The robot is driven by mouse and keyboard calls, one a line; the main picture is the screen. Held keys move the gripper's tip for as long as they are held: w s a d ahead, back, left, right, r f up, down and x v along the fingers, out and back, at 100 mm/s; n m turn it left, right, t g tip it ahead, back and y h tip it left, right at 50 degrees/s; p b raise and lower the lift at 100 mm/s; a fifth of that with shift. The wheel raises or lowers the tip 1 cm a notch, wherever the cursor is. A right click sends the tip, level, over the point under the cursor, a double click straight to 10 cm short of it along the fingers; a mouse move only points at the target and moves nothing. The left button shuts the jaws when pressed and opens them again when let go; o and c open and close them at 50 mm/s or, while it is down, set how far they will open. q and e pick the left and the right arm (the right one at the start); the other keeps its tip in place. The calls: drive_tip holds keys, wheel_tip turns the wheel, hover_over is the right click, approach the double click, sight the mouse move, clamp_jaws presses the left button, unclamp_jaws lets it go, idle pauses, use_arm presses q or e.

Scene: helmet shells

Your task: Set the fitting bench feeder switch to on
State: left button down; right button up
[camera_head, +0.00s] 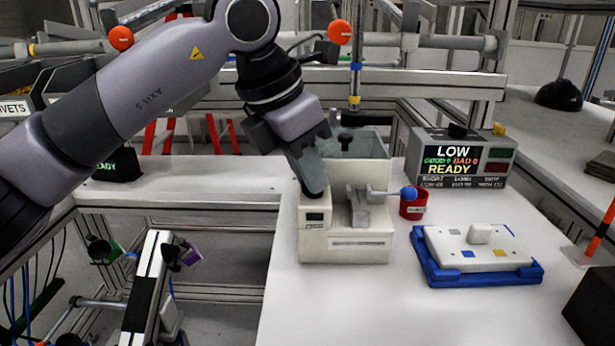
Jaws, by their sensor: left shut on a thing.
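The beige bench feeder (345,245) stands on the white bench, with a clear hopper on top and a small dark green display on its left front. My left gripper (315,192) reaches down from above to the feeder's top left, just above the display. Its jaws are shut on the feeder switch, which the fingers hide. Whether the switch is on or off cannot be seen. My right gripper is not in view.
A blue-knobbed lever (408,194) sticks out to the feeder's right, by a red cup (413,207). A display box (461,158) reads LOW and READY. A blue tray (436,271) holds a white plate (475,248). The bench front is clear.

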use_arm(q)
drive_tip(key=n+b, duration=0.1)
drive_tip(key=n, duration=0.1)
drive_tip(key=n+t+y+b, duration=0.1)
drive_tip(key=n, duration=0.1)
drive_tip(key=shift+s+d+n, duration=0.15)
drive_tip(key=shift+n, duration=0.15)
drive_tip(key=n+y+b, duration=0.1)
drive_tip(key=n, duration=0.1)
drive_tip(key=shift+d+n+t, duration=0.1)
drive_tip(key=shift+n+t, duration=0.3)
drive_tip(key=shift+d+n+y+b, duration=0.15)
drive_tip(key=shift+n+y+b, duration=0.6)
drive_tip(key=shift+n, duration=1.15)
drive_tip(key=c, duration=1.5)
unclamp_jaws()
drive_tip(key=shift+s, duration=0.1)
drive_tip(key=shift+o, duration=0.2)
drive_tip(key=v, duration=0.7)
drive_tip(key=shift+p, duration=0.45)
drive_tip(key=shift+d+r, duration=0.1)
drive_tip(key=shift+r, duration=0.05)
